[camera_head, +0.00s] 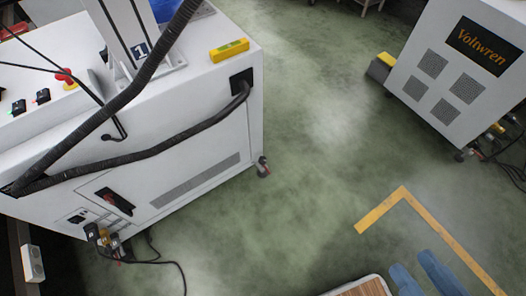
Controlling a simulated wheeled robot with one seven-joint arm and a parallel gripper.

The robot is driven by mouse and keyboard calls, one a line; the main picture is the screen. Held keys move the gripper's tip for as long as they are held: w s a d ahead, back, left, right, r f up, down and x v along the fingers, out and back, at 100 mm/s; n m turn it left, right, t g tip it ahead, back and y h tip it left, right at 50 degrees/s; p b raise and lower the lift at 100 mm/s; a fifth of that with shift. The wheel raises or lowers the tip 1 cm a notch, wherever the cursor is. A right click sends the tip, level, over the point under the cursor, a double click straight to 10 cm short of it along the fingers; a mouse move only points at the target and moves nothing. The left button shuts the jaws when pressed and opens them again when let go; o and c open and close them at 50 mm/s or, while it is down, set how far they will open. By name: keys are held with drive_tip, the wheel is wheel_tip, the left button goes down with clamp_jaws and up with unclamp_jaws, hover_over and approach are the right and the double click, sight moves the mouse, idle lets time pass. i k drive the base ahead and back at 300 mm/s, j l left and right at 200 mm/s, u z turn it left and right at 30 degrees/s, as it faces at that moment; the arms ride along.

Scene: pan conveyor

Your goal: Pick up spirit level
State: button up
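A yellow spirit level (229,50) lies flat on the top of a white machine cabinet (225,110), close to its right edge. It looks like a short yellow bar with a small vial window on its side. Nothing covers it. My gripper is not in view.
A red button (64,76) sits at left. A second cabinet marked Voltwren (450,75) stands upper right. Green floor (310,170) between is clear; yellow tape (402,190) marks it lower right.

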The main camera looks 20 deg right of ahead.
sight(236, 47)
drive_tip(key=i+l+u, duration=0.1)
drive_tip(key=i+l, duration=0.35)
drive_tip(key=l, duration=0.3)
drive_tip(key=i+l+u, duration=0.15)
drive_tip(key=l, duration=0.25)
drive_tip(key=i+l, duration=0.3)
drive_tip(key=i+l+u, duration=0.15)
drive_tip(key=l, duration=0.35)
drive_tip(key=i+l, duration=0.25)
drive_tip(key=l, duration=0.2)
drive_tip(key=i+l+u, duration=0.15)
drive_tip(key=l, duration=0.25)
drive_tip(key=i+l, duration=0.2)
drive_tip(key=l, duration=0.25)
drive_tip(key=i+j+u, duration=0.1)
